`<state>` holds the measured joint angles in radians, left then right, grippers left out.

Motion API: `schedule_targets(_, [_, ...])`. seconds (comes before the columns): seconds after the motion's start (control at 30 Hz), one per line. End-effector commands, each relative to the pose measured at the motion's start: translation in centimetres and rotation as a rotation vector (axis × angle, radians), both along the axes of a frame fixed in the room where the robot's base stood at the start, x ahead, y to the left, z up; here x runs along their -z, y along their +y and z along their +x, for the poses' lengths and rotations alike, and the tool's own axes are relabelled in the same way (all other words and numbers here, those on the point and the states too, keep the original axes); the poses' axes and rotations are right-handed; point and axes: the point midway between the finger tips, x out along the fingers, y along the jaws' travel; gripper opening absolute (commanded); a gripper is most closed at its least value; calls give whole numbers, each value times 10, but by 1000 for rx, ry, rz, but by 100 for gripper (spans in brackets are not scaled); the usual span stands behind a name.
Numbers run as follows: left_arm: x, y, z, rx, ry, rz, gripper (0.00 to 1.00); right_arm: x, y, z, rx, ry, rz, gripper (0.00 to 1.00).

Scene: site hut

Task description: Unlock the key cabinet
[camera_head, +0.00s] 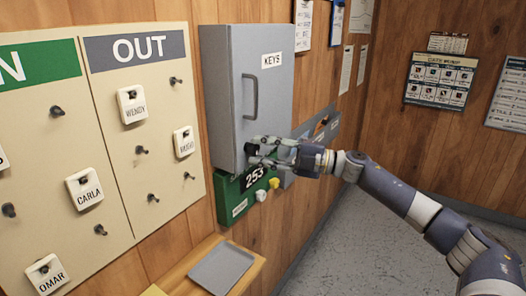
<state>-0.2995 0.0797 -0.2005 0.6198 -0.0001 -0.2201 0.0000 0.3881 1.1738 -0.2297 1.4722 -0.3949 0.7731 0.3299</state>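The grey key cabinet (262,85) hangs on the wooden wall, with a KEYS label and a bar handle (250,97) on its door. The door looks shut. My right gripper (256,153) is at the cabinet's lower front, with its fingers over the door's bottom edge. Something dark shows at its fingertips, but I cannot tell what it is or whether the fingers are closed on it. Any lock or key there is hidden by the gripper. My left gripper is not in view.
A board (118,83) marked IN and OUT, with pegs and name tags, fills the left. A green box (233,203) reading 253 sits under the cabinet. A grey tray (222,267) lies on a wooden shelf below. Grey floor (345,232) is open at the right.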

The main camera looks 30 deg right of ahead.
Motion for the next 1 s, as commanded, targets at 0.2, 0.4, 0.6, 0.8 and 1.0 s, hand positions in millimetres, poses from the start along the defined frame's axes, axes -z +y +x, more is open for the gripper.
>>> schedule_targets(0.2, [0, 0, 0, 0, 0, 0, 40, 0, 0, 0, 0, 1, 1, 47])
schedule_targets(0.4, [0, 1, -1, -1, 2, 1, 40, 0, -1, -1, 0, 1, 1, 47])
schedule_targets(0.6, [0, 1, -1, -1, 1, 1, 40, 4, -11, -10, 2, 6, 0, 47])
schedule_targets(0.8, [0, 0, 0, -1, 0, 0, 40, 6, -27, -27, 1, 7, 1, 47])
schedule_targets(1.0, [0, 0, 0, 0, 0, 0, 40, 7, -41, -42, 1, 6, 0, 47])
